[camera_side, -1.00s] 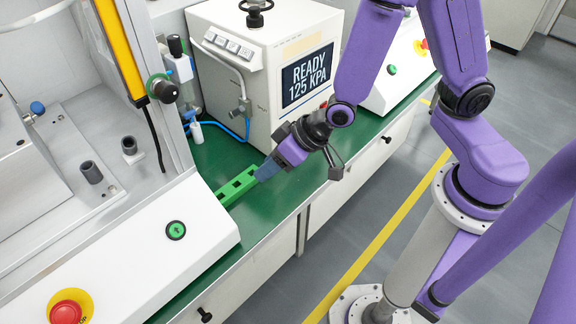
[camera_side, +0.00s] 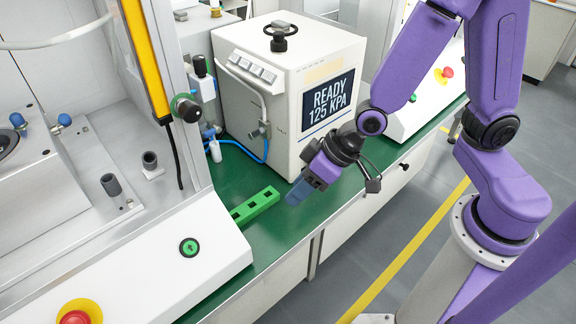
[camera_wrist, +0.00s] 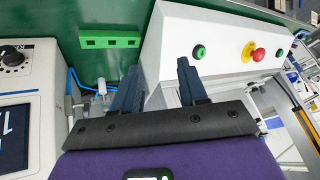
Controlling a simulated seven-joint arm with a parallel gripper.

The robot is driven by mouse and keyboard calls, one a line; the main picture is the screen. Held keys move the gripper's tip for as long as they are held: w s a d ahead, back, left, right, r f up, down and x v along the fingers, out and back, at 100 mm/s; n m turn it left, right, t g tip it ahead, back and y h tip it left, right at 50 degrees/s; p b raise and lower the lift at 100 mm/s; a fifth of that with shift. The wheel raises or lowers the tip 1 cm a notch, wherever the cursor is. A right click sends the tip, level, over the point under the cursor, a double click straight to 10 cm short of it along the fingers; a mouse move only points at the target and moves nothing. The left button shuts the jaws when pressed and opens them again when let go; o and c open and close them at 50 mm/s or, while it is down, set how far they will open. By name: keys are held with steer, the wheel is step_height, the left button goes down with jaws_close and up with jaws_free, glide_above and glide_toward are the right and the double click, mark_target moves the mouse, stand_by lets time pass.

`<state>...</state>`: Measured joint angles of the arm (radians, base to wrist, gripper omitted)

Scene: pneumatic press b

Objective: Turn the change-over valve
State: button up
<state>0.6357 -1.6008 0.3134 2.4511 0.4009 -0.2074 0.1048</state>
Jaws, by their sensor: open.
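I cannot tell for sure which part is the change-over valve. A black knob with a green rim (camera_side: 187,108) is on the press frame, beside the yellow column. A small metal tap (camera_side: 261,130) joins a pipe on the side of the white controller box. My gripper (camera_side: 297,192) is over the green bench, right of the green slotted block and in front of the box, away from both knob and tap. In the wrist view its two blue-grey fingers (camera_wrist: 158,78) are spread apart with nothing between them.
The green slotted block (camera_side: 255,205) lies on the green bench. The white press panel (camera_side: 150,262) carries a green button (camera_side: 189,247). A blue hose (camera_side: 245,150) lies by the box.

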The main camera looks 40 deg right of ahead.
steer(key=w+d+r+m+t+h, duration=0.1)
steer(key=w+d+r+m+t, duration=0.15)
steer(key=w, duration=0.65)
steer(key=m+t+h, duration=0.2)
steer(key=m+h, duration=0.1)
steer(key=h, duration=0.1)
glide_toward(262, 130)
steer(key=shift+n, duration=0.25)
steer(key=x, duration=1.2)
steer(key=shift+w, duration=0.15)
jaws_close()
